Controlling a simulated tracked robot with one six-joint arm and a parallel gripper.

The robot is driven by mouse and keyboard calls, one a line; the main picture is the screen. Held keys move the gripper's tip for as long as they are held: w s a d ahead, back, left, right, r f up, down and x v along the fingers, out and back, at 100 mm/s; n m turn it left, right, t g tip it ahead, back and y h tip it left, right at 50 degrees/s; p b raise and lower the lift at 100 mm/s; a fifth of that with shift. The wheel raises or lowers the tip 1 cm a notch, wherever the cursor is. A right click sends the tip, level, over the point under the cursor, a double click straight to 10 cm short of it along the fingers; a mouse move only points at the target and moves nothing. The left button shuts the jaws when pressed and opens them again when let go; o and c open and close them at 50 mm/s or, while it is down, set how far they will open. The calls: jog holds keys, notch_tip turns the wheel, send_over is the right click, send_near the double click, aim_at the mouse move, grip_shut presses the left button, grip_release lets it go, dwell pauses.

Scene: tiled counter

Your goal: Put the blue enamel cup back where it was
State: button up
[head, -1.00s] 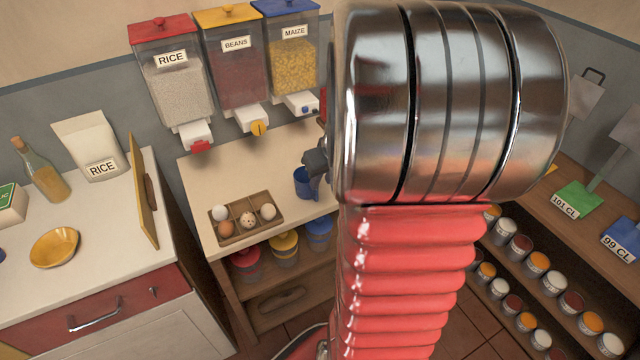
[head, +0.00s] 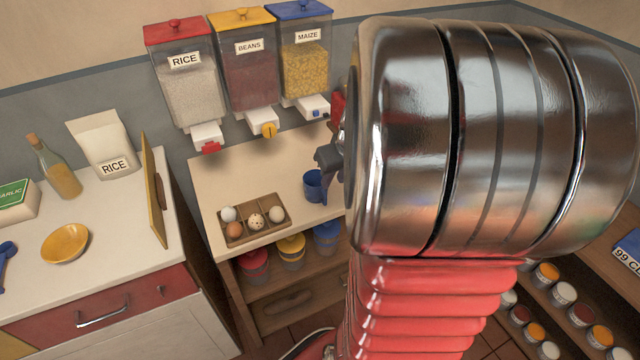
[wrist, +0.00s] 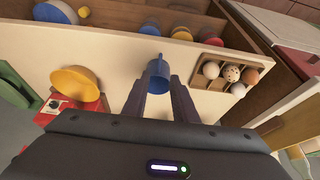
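The blue enamel cup (head: 314,187) stands upright on the pale counter (head: 222,176), near its right visible part and to the right of the egg tray. It also shows in the wrist view (wrist: 158,70), at the tips of my two fingers. My gripper (head: 329,158) is just above and to the right of the cup in the head view. In the wrist view, the fingers of my gripper (wrist: 159,82) look spread, one on each side of the cup. Whether a finger touches it is hard to tell. My wrist hides the counter farther right.
A wooden egg tray (head: 233,240) lies left of the cup. Rice, beans and maize dispensers (head: 248,75) hang behind. A yellow bowl sits on a red scale (wrist: 62,112) in the wrist view. Coloured tins (head: 291,250) stand on the shelf below the counter's front edge.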

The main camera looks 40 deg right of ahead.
jog(key=s+a+r+n, duration=0.1)
jog(key=s+a+r, duration=0.1)
jog(key=a, duration=0.7)
jog(key=s+a+r+n, duration=0.1)
jog(key=s+a+r, duration=0.2)
jog(key=a, duration=0.7)
jog(key=s+a+r+n+t+y, duration=0.1)
jog(key=s+a+r, duration=0.2)
jog(key=a+r, duration=0.3)
jog(key=a, duration=0.4)
jog(key=shift+s, duration=0.2)
